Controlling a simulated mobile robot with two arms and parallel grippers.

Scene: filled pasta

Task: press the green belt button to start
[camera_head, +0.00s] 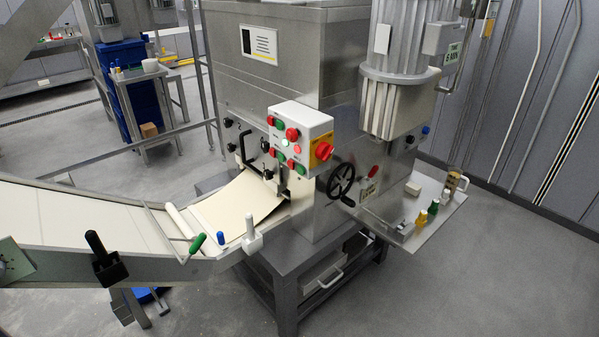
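A white control box (303,118) is fixed to the front of the steel machine. Its face carries several small red and green buttons. A green button (279,124) sits near its upper left, between two red ones. More green and red buttons sit lower down, and a small bright light (295,147) shows in the middle. I cannot read which green button is for the belt. The pale conveyor belt (80,222) runs from the left to the machine. Neither of my grippers is in view.
A sheet of dough (235,207) lies at the machine's inlet. A black handwheel (341,182) is below the box. A side shelf (437,222) holds small bottles and a mug. Black (103,258) and white (252,236) handles stand along the belt's near edge. Floor is clear at lower right.

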